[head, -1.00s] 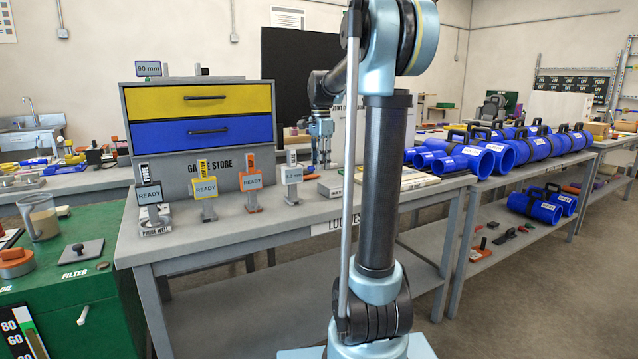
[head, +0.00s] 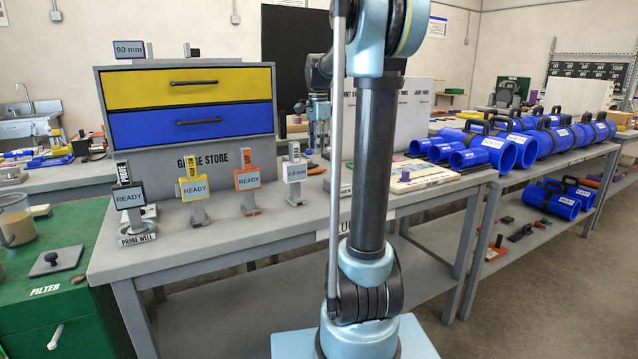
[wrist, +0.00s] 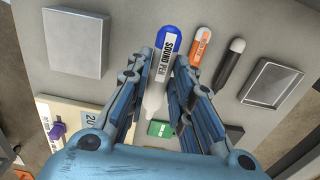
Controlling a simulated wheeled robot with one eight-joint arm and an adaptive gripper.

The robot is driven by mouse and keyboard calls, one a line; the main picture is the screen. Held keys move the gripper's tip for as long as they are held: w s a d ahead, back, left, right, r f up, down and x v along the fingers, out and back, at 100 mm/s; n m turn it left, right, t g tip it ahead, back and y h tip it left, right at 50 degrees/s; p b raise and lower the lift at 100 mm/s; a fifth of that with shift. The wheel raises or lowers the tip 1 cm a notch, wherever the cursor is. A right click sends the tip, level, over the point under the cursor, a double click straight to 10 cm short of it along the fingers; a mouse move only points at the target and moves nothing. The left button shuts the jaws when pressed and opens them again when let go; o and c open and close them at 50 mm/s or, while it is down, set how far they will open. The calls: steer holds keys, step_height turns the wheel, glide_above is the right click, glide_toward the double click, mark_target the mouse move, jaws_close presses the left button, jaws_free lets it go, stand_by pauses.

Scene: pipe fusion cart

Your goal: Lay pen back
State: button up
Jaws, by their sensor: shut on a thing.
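The sound pen (wrist: 166,60), white with a blue end and a label reading SOUND PEN, shows between the fingers in the wrist view. My gripper (wrist: 165,64) is shut on it, with one finger on each side. The blue end points away from my palm and the pale tip points back toward it. In the head view my gripper (head: 318,132) is over the workbench, partly behind my arm, and the pen cannot be made out there. Whether the pen touches the bench is hard to tell.
Beside the pen are an orange marker (wrist: 201,45) and a black marker (wrist: 230,62). A grey framed plate (wrist: 268,82) is at right, a grey block (wrist: 76,42) at left, and a small green block (wrist: 160,128) near the palm.

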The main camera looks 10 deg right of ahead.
mark_target(319, 180)
steer(key=shift+d+f, duration=0.15)
steer(key=shift+d, duration=0.05)
steer(key=shift+f, duration=4.65)
steer(key=shift+f, duration=0.1)
steer(key=o, duration=0.8)
steer(key=shift+o, duration=0.2)
